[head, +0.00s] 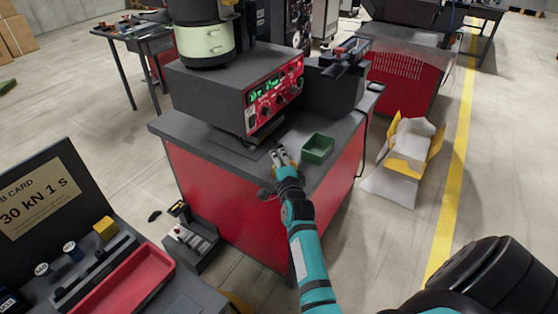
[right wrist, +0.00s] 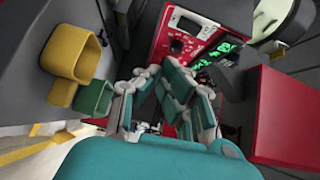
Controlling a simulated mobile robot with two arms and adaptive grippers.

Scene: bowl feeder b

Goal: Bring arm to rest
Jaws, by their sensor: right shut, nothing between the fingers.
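My right arm (head: 308,250) is teal and reaches up from the bottom of the head view. Its gripper (head: 283,156) is over the front part of the grey-topped red bench (head: 225,195), just left of a small green bin (head: 318,149). In the right wrist view the gripper (right wrist: 163,72) has its fingers drawn together with nothing between them. The green bin (right wrist: 94,99) is to its left there. Whether the fingers touch the bench top cannot be told. My left gripper is not in view.
A grey machine with a red control panel (head: 274,95) stands on the bench behind the gripper. An opened yellow-and-white box (head: 410,145) is on the floor at right. A red tray (head: 120,280) is at lower left. Floor right of the bench is partly clear.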

